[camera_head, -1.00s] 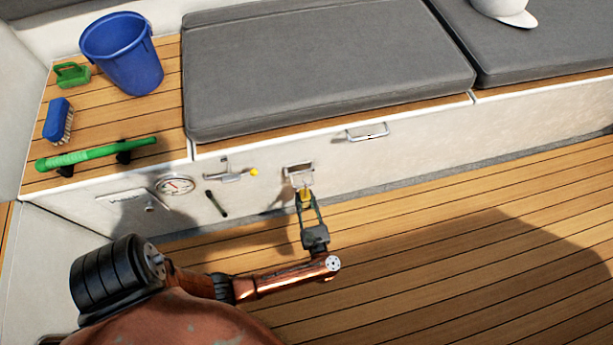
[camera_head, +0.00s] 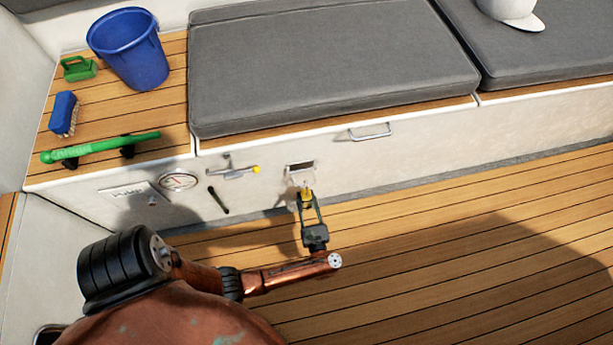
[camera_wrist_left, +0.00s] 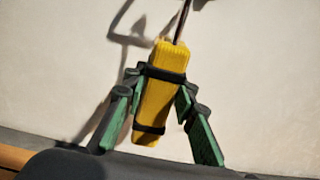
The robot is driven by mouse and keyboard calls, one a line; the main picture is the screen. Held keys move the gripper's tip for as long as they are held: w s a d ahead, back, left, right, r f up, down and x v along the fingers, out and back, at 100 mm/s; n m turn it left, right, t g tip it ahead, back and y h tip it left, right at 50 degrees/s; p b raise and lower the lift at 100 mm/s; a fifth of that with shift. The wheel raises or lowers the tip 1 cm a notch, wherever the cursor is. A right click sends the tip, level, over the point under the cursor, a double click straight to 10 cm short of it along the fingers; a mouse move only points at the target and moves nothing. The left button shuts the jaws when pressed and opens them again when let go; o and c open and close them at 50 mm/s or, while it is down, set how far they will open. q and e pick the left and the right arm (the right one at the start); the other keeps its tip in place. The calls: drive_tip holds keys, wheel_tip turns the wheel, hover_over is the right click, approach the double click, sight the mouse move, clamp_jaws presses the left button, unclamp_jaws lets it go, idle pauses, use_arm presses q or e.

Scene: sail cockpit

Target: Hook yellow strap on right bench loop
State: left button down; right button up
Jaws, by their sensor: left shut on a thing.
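The yellow strap piece (camera_head: 305,195) is held upright in my left gripper (camera_head: 306,208), low in front of the white bench face. In the left wrist view the strap (camera_wrist_left: 161,95) is a yellow block with black bands, between the green fingers of my left gripper (camera_wrist_left: 160,118). A thin dark hook or rod (camera_wrist_left: 182,18) rises from its top and runs out of the picture. A metal loop handle (camera_head: 370,133) sits on the bench face to the right, apart from the gripper. A small metal bracket (camera_head: 300,168) is just above the strap; contact cannot be told. My right gripper is not in view.
On the bench top at left are a blue bucket (camera_head: 130,50), a green-handled tool (camera_head: 98,148), a blue brush (camera_head: 64,113) and a green scrubber (camera_head: 78,68). A gauge (camera_head: 178,181) and latch (camera_head: 233,172) sit on the bench face. The wooden floor (camera_head: 480,240) is clear.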

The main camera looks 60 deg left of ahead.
use_arm(q)
drive_tip(key=c, duration=1.5)
unclamp_jaws()
drive_tip(key=shift+s+d, duration=0.1)
